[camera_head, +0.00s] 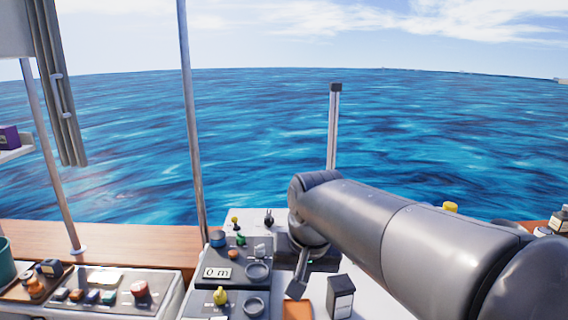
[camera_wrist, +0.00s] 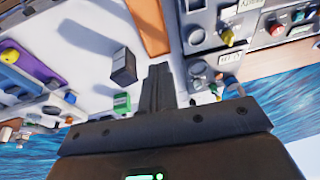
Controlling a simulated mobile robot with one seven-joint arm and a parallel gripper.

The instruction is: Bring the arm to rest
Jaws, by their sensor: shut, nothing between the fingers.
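My gripper (camera_head: 296,290) hangs at the end of my grey arm, which reaches in from the right over the white console. Its fingers point down beside the control panel. In the wrist view my gripper (camera_wrist: 159,68) shows its two fingers together, shut and empty, above the white surface. A dark box with a white face (camera_head: 340,297) stands just right of the fingers. It also shows in the wrist view (camera_wrist: 123,68), apart from the fingers. My forearm hides part of the console behind it.
A panel with a yellow knob (camera_head: 220,295) and a gauge lies left of the gripper. An orange strip (camera_head: 299,309) is close below it. A side panel with a red button (camera_head: 139,289) is at left. A pole (camera_head: 333,125) rises behind my arm. Open water lies beyond.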

